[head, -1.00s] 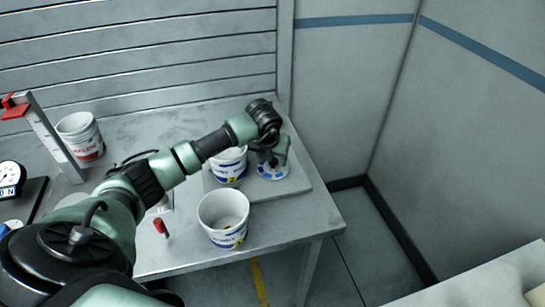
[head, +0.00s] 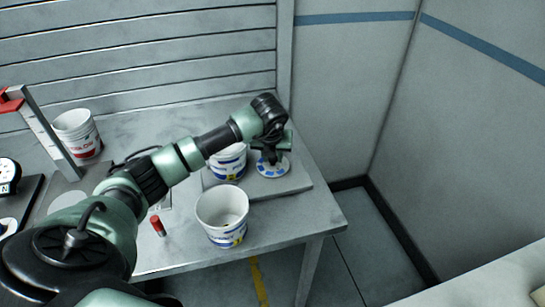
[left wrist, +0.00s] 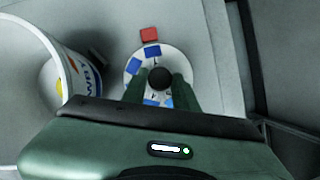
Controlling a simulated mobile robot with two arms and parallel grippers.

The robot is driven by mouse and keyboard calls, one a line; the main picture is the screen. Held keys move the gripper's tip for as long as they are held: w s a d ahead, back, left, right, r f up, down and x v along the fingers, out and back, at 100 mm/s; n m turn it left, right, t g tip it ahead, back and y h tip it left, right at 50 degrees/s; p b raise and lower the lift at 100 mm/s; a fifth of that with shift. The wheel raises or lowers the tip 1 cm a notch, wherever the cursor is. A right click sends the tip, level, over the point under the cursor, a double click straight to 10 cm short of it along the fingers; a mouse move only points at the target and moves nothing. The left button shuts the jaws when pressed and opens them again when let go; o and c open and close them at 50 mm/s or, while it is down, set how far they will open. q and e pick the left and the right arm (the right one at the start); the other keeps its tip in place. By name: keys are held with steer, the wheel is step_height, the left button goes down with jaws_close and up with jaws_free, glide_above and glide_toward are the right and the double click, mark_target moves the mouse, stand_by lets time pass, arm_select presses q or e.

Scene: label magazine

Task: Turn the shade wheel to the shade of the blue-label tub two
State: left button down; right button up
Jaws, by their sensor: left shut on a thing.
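The shade wheel (head: 273,172) is a pale disc with blue patches on a grey board at the table's right end. In the left wrist view the wheel (left wrist: 181,58) has a dark round knob (left wrist: 159,79) at its middle, and a red block (left wrist: 150,34) lies just past its rim. My left gripper (head: 270,158) is above the wheel, its fingers shut on the knob. A white tub with a blue label (head: 228,163) stands on the board left of the wheel, partly behind my arm. Another blue-label tub (head: 222,215) stands nearer the front. My right gripper is not in view.
A small red-capped item (head: 157,226) is near the front edge. A dial (head: 8,175) sits far left.

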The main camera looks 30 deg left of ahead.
arm_select(q)
steer(key=c, duration=1.1)
jaws_free()
steer(key=shift+r, duration=0.2)
steer(key=b+v, duration=0.2)
steer(key=v, duration=0.5)
steer(key=shift+s+r, duration=0.15)
steer(key=shift+r, duration=0.05)
